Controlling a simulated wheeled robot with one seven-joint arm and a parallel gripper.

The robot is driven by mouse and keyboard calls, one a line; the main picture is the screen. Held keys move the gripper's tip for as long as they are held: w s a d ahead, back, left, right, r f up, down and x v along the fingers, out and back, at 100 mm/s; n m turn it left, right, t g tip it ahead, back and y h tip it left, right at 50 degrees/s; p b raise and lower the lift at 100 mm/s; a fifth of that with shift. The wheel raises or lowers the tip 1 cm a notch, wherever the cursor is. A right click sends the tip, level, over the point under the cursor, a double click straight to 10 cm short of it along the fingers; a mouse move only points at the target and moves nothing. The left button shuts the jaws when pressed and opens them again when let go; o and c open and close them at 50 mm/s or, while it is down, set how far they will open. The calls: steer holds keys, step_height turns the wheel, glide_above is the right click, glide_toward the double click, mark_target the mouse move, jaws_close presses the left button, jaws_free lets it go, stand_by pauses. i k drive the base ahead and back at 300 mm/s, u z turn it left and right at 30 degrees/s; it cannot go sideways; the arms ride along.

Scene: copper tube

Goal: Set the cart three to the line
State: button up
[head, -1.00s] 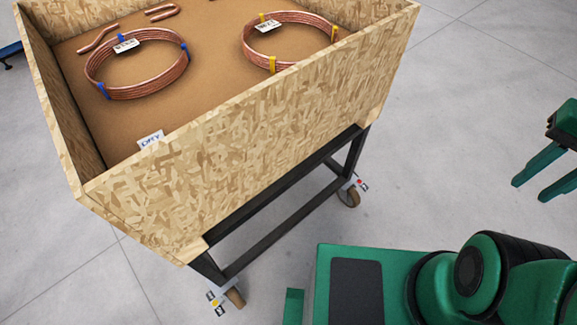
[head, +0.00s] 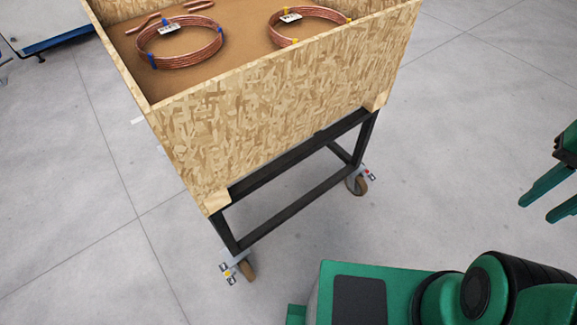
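The cart is a chipboard box (head: 270,110) on a black metal frame (head: 290,208) with castors, standing ahead of me at upper centre. Two castors show, one at the near left (head: 243,270) and one at the right (head: 359,183). Inside lie a copper coil with blue ties (head: 180,45) and a copper coil with yellow ties (head: 310,24), partly hidden by the near wall. My gripper (head: 550,203) is at the right edge, its two green fingers apart and empty, well clear of the cart. No line that I can identify shows on the floor.
Bent copper pieces (head: 143,24) lie at the back of the box. A blue-edged piece of equipment (head: 55,35) stands at the far left. The grey floor (head: 90,215) with thin joints is clear to the left and right of the cart.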

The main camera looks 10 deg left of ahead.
mark_target(218, 120)
steer(key=z, duration=0.05)
steer(key=k, duration=0.95)
steer(key=u, duration=0.95)
steer(key=i, duration=1)
steer(key=z, duration=0.05)
